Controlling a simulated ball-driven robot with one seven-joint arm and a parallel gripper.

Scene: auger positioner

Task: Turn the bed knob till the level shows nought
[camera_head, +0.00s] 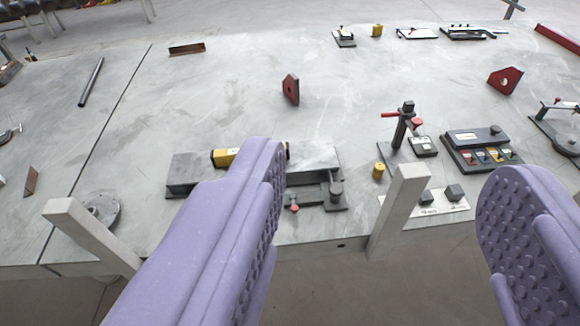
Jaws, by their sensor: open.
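A low grey bed (318,160) on a dark base lies on the table near its front edge, left of centre. A yellow level (223,157) lies on the bed; my left finger covers part of it and its reading is too small to tell. A dark upright knob (336,187) stands at the bed's front right corner. A small red-tipped part (294,208) sticks out at the front; I cannot tell which of these is the bed knob. My gripper (388,168) is open and empty, its purple fingers wide apart. The left finger crosses in front of the bed; the knob shows between the fingers.
Right of the bed stand a post with a red lever (403,125), a small yellow cylinder (378,171) and a control box with coloured buttons (482,148). Pale upright bars (400,210) and (90,235) rise at the front edge. Red brackets stand farther back; the table's middle is mostly clear.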

